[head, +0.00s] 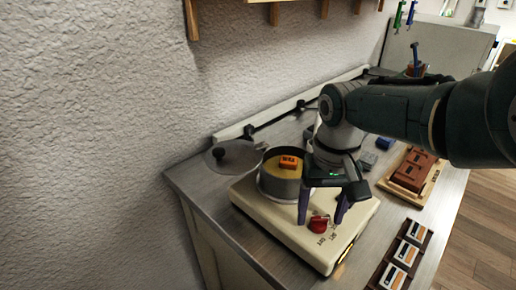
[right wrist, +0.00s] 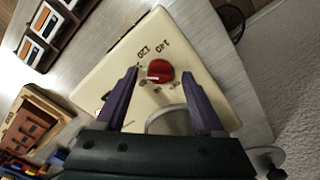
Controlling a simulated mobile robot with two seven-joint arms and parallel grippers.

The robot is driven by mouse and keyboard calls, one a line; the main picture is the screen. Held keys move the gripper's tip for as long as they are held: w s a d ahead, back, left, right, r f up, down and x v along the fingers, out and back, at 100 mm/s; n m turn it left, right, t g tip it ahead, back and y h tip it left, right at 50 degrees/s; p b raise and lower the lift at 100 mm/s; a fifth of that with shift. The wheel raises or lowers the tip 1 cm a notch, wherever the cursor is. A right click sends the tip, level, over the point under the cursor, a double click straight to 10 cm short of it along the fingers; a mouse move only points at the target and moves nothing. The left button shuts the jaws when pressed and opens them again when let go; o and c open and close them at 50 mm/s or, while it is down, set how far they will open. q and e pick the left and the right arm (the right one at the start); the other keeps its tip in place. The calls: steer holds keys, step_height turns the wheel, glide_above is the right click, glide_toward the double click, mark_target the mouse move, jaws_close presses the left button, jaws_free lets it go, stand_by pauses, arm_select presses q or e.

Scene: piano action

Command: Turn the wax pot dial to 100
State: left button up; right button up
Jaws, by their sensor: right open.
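The wax pot is a metal pot (head: 271,188) on a cream base (head: 262,213), with a yellow filling and an orange labelled block (head: 288,162) in it. Its red dial (head: 319,223) is on the base's front, and shows in the right wrist view (right wrist: 159,71) with printed numbers around it, 120 and 140 among them. I cannot tell its exact setting. My right gripper (head: 322,217) is open, pointing down, its purple fingers either side of the dial. The right wrist view also shows the fingertips (right wrist: 161,74) straddling it; contact is unclear. My left gripper is out of view.
A round lid (head: 233,156) with a dark knob lies behind the pot, near the wall. Right of the base are a dark rack (head: 402,257) of small labelled boxes and a wooden tray with reddish-brown blocks (head: 413,170). Bare grey worktop lies between them.

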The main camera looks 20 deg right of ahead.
mark_target(320, 218)
step_height(320, 218, up, 10)
steer(key=p, duration=0.6)
steer(key=shift+f, duration=0.2)
